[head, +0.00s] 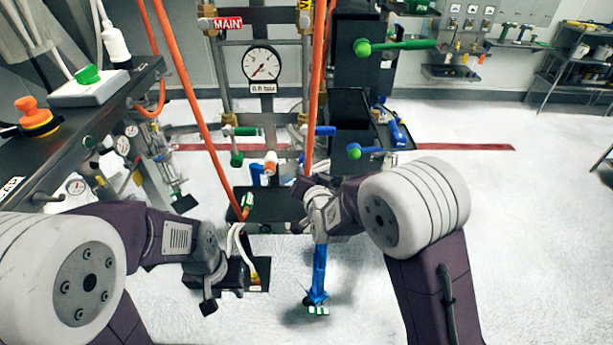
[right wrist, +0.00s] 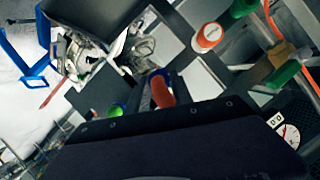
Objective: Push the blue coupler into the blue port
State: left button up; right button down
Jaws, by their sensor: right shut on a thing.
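My right gripper (head: 303,187) is shut at the lower end of an orange hose (head: 317,90), where I take the blue coupler to be. In the right wrist view an orange piece (right wrist: 160,90) shows just past the dark gripper body. A blue cylinder (head: 257,174), probably the blue port, stands left of my right gripper, beside an orange-and-white one (head: 270,163). They appear apart from my right gripper. My left gripper (head: 222,288) looks open and empty, low and left of centre.
A second orange hose (head: 205,120) runs down to a green-labelled end (head: 247,204). A pressure gauge (head: 261,65) and green-handled valves (head: 362,47) are behind. A bench (head: 100,115) lies left; open floor (head: 530,230) lies right.

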jog(key=shift+w, duration=0.15)
jog(key=c, duration=1)
grip_release()
jog(key=shift+c, duration=0.2)
jog(key=shift+s+b, duration=0.35)
jog(key=shift+b, duration=0.1)
jog(key=b+v, duration=0.2)
jog(key=v, duration=0.6)
jog(key=shift+s+r+b, duration=0.15)
jog(key=shift+r+b, duration=0.1)
jog(key=shift+b, duration=0.1)
jog(key=shift+d, duration=0.1)
